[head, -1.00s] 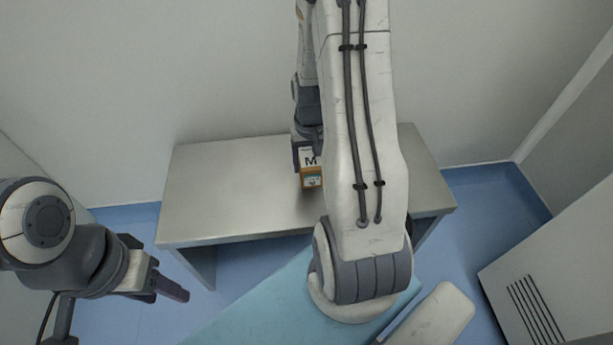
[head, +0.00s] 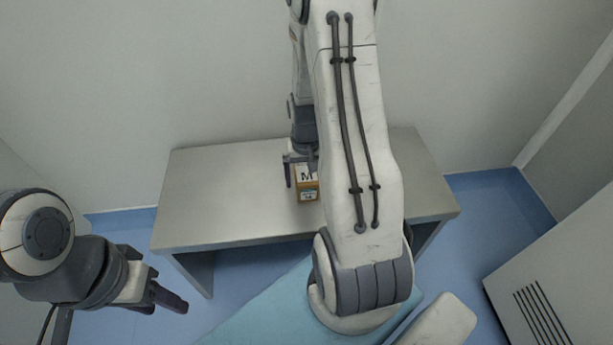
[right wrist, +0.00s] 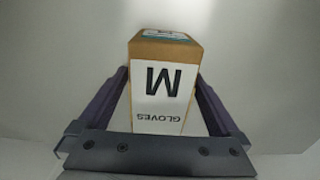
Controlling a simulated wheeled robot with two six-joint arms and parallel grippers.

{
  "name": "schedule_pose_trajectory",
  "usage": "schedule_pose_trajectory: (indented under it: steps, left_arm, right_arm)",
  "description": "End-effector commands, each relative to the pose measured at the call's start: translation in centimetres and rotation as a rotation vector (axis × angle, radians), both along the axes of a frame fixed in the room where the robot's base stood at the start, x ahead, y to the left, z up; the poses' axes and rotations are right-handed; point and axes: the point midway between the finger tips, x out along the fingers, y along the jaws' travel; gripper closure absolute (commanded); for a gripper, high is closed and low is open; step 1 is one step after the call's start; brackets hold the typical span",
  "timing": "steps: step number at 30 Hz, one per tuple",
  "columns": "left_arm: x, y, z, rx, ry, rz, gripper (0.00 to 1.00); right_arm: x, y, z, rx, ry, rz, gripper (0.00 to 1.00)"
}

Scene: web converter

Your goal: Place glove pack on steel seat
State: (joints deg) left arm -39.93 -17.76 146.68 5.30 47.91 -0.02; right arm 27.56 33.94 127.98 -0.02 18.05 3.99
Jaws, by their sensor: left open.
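The glove pack (head: 307,188) is a small orange-brown box with a white label marked M, standing on the steel seat (head: 220,200). In the right wrist view the pack (right wrist: 162,100) shows the word GLOVES and sits between the two fingers of my right gripper (right wrist: 162,76). Those fingers are spread; in the head view a gap shows between the left finger and the pack. My right arm partly hides that gripper in the head view. My left gripper (head: 168,299) is open and empty, left of the seat's front edge and away from the pack.
The seat top is bare to the left of the pack. A wall (head: 230,70) stands close behind it. A light blue surface (head: 265,318) lies in front, and a grey vented cabinet (head: 560,270) stands at the right.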

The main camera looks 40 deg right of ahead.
Motion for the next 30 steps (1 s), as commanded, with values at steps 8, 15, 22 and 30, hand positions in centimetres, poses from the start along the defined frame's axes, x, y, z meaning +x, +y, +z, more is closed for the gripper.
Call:
schedule_pose_trajectory:
  steps: [8, 15, 22, 30]
  left_arm:
    - [0.0, 0.0, 0.1, 0.0, 0.0, 0.0, 0.5]
    - [0.0, 0.0, 2.0, 0.0, 0.0, 0.0, 0.5]
    - [0.0, 0.0, 4.2, 0.0, 0.0, 0.0, 0.5]
    - [0.0, 0.0, 5.4, 0.0, 0.0, 0.0, 0.5]
  right_arm:
    - [0.0, 0.0, 0.2, 0.0, 0.0, 0.0, 0.02]
    - [0.1, 0.0, 3.9, -0.002, -0.003, 0.0, 0.02]
    - [0.1, 0.0, 9.0, -0.002, -0.003, 0.0, 0.02]
    - [0.0, 0.0, 12.1, 0.0, 0.0, 0.0, 0.02]
